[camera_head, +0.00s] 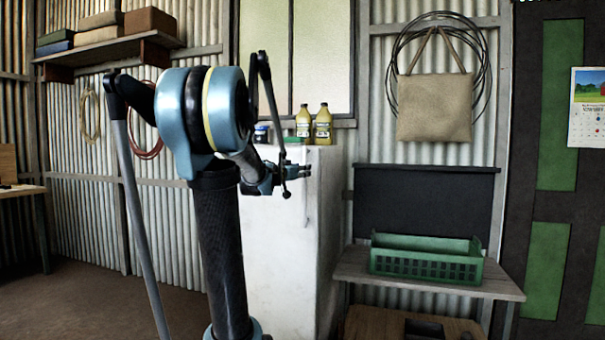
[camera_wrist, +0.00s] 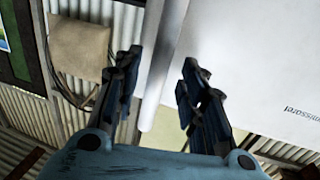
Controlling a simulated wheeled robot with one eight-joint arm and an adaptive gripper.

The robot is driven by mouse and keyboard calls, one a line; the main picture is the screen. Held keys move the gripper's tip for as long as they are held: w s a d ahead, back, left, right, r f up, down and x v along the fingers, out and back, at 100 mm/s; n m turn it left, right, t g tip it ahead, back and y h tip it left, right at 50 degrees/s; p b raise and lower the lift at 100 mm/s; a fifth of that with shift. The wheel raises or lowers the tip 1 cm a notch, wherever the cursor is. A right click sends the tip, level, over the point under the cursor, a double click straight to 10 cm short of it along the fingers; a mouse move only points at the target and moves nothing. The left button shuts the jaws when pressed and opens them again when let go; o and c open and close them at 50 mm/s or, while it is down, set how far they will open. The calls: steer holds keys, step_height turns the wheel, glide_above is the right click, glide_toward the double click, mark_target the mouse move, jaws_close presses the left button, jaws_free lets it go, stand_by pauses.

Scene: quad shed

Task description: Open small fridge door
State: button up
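The small white fridge (camera_head: 285,260) stands against the corrugated wall, partly hidden behind my arm in the head view. Its door looks closed. My gripper (camera_head: 300,181) is in front of the upper part of the fridge. In the wrist view my gripper (camera_wrist: 160,82) is open, with its two fingers apart and nothing clasped. A pale strip at the fridge's edge (camera_wrist: 166,65) runs between the fingers; I cannot tell whether it is a handle or the door edge, or whether a finger touches it. Lettering shows on the white fridge face (camera_wrist: 260,65) at the right.
Two yellow-green bottles (camera_head: 313,124) stand on top of the fridge. To the right, a green crate (camera_head: 425,265) sits on a wooden bench (camera_head: 350,264). A tan bag (camera_head: 434,105) hangs on the wall above. Open floor (camera_head: 90,300) lies at the left.

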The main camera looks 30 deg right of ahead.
steer(key=shift+x, duration=1.55)
jaws_close()
